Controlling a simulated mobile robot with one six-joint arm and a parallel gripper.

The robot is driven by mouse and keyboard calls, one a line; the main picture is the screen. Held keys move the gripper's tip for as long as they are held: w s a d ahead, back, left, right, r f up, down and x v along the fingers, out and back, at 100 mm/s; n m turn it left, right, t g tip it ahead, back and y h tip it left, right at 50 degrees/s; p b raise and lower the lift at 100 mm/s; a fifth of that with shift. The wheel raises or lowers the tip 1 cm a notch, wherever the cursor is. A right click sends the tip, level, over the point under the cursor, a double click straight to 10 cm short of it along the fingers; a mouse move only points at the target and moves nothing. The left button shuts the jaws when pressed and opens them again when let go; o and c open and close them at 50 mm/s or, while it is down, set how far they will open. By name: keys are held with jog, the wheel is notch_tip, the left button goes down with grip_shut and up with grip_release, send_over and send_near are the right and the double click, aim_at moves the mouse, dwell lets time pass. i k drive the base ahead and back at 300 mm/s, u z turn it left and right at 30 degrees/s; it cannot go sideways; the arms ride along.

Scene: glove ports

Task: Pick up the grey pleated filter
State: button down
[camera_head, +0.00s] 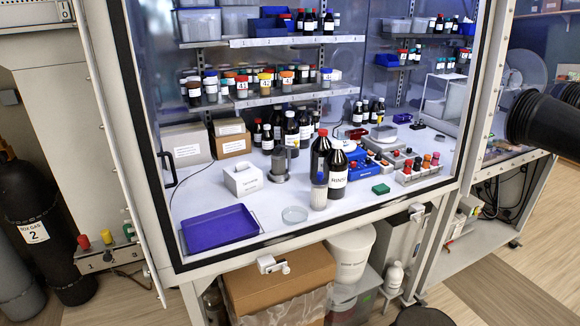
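I cannot tell for sure which of the two is the filter. My gripper is not in view.
A black-edged frame (320,236) borders the cabinet front. Black sleeves (540,122) jut out at right.

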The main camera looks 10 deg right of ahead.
aim_at(278, 157)
jog(key=u, duration=0.1)
jog(key=i, duration=0.95)
jog(key=z, duration=0.35)
jog(key=k, duration=0.55)
jog(key=u, duration=1.3)
